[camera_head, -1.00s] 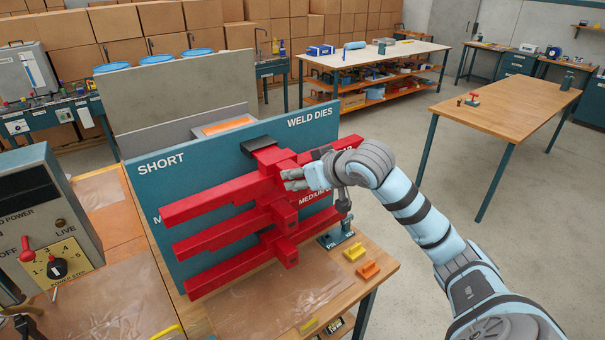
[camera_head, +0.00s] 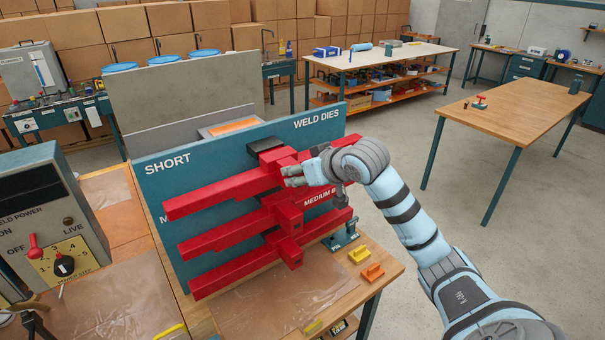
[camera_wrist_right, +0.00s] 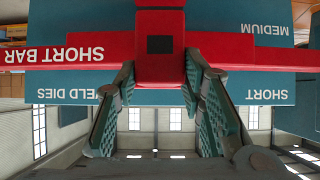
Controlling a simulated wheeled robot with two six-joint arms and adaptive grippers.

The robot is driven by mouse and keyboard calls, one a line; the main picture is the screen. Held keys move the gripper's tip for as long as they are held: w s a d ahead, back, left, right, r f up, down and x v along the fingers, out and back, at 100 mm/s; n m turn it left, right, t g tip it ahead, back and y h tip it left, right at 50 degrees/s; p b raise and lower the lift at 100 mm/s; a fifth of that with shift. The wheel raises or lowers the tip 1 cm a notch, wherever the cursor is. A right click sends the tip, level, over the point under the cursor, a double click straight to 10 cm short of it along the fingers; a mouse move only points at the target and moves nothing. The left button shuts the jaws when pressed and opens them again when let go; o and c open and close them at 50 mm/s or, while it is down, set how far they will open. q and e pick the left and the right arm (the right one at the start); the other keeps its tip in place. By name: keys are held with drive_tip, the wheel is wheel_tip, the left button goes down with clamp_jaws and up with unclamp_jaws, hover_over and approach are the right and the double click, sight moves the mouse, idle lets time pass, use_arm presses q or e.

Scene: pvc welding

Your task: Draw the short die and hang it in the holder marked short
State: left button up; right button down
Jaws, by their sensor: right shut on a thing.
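My right gripper (camera_head: 294,177) is shut on the short die (camera_head: 225,194), the top one of three red dies stacked in front of the blue board. In the right wrist view, the fingers (camera_wrist_right: 160,90) stand on both sides of the die's central block (camera_wrist_right: 160,62), and its bar reads "SHORT BAR". The bar is level and sits in front of the board; the hand hides part of its right side. A board area marked "SHORT" (camera_head: 167,163) shows above the bar's left end. Whether the die still touches its support is unclear. My left gripper is not in view.
Two more red dies are just below, the middle one (camera_head: 225,232) and the bottom one (camera_head: 232,268). A weld power box (camera_head: 48,215) stands at the left. Yellow (camera_head: 359,255) and orange (camera_head: 373,271) pieces lie on the bench's right corner.

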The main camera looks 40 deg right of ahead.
drive_tip(key=shift+w, duration=0.8)
drive_tip(key=c, duration=1)
unclamp_jaws()
drive_tip(key=shift+o, duration=0.2)
drive_tip(key=shift+s, duration=0.1)
drive_tip(key=v, duration=1.2)
drive_tip(key=shift+a, duration=0.15)
drive_tip(key=shift+c, duration=0.5)
